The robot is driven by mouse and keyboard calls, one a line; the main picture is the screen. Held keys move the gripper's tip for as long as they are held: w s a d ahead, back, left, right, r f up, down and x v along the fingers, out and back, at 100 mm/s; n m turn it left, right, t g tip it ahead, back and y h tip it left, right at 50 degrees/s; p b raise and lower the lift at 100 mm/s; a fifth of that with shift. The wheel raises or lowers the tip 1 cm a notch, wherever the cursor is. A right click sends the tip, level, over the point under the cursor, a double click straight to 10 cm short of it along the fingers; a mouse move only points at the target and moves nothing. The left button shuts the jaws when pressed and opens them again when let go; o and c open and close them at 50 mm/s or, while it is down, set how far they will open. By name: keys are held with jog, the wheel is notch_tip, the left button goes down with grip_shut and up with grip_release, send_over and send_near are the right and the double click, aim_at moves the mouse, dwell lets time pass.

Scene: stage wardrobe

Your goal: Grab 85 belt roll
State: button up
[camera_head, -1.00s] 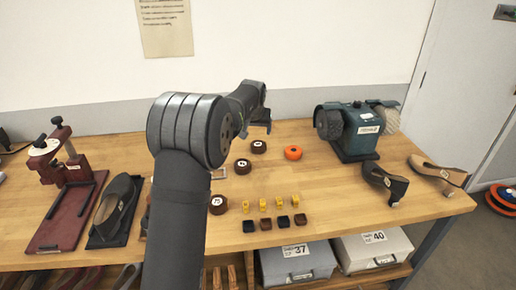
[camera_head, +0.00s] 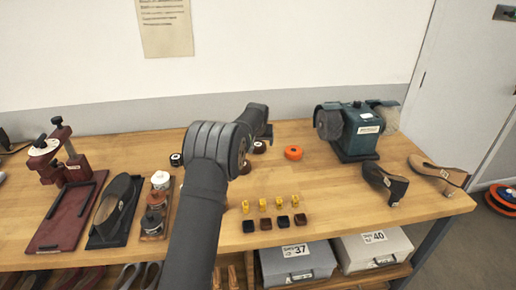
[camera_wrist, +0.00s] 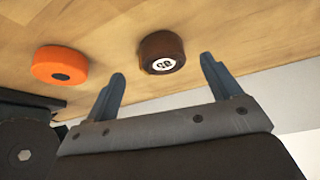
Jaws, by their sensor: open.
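A brown belt roll (camera_wrist: 162,53) with a white label lies on the table in the wrist view. I cannot read its number for certain. My gripper (camera_wrist: 163,72) is open and empty. Its two fingertips point toward this roll, one on either side of it in the picture, with no contact visible. In the head view, a brown roll (camera_head: 259,147) shows just below my gripper (camera_head: 267,132), partly covered by my arm. Another brown roll (camera_head: 245,167) is partly hidden by the arm.
An orange roll (camera_wrist: 61,66) lies beside the brown roll; the head view shows it (camera_head: 293,153) to the right. A green grinding machine (camera_head: 357,130) stands farther right. A black-and-white roll (camera_head: 176,159) lies left of my arm. Yellow and dark small blocks (camera_head: 265,225) line the front.

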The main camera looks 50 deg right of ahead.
aim_at(258, 144)
jog(key=w+d+f, duration=0.1)
jog(key=d+f, duration=0.1)
jog(key=shift+w+f, duration=0.3)
jog(key=shift+w, duration=0.05)
jog(key=shift+x, duration=0.75)
jog(key=shift+d, duration=0.1)
jog(key=c, duration=1.1)
jog(key=shift+r, duration=0.15)
